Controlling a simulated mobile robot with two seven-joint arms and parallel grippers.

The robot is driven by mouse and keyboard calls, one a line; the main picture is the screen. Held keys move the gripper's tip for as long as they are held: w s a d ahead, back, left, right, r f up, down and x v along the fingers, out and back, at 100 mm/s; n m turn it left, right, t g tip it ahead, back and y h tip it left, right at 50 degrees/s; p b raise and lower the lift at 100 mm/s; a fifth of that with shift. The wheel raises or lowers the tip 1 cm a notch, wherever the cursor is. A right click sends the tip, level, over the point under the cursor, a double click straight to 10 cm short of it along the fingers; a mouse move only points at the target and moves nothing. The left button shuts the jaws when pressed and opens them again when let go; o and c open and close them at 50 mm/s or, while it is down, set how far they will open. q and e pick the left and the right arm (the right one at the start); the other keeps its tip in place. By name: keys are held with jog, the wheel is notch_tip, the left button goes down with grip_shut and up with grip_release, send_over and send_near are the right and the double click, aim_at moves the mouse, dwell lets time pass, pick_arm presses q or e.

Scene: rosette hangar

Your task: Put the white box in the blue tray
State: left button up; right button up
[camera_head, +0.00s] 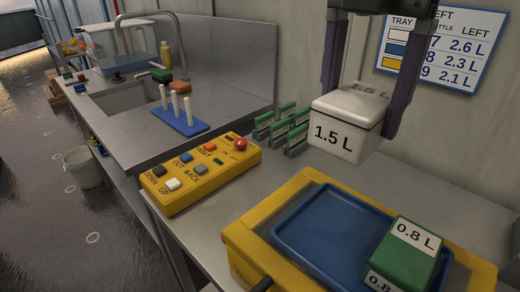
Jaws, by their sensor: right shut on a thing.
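The white box (338,136), labelled "1.5 L", is held up in the air by my right gripper (364,118). The two dark fingers are shut on its left and right sides. The box is roughly upright, behind and above the blue tray (318,232). The blue tray lies in a yellow frame at the front right. A green box (405,255) labelled "0.8 L" sits at the right end of the tray. The left and middle part of the tray is bare. My left gripper is not in view.
A yellow control box (200,176) with several buttons stands left of the tray. Green cards in a rack (282,130) stand behind it. A blue peg base (181,121) and a sink (122,97) are further left. A sign (440,48) hangs on the wall.

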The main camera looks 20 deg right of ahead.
notch_tip(320, 180, down, 15)
jog(key=shift+f, duration=0.1)
dwell(0.4)
jog(key=o, duration=1.4)
jog(key=shift+o, duration=0.2)
notch_tip(320, 180, up, 12)
jog(key=shift+r, duration=0.1)
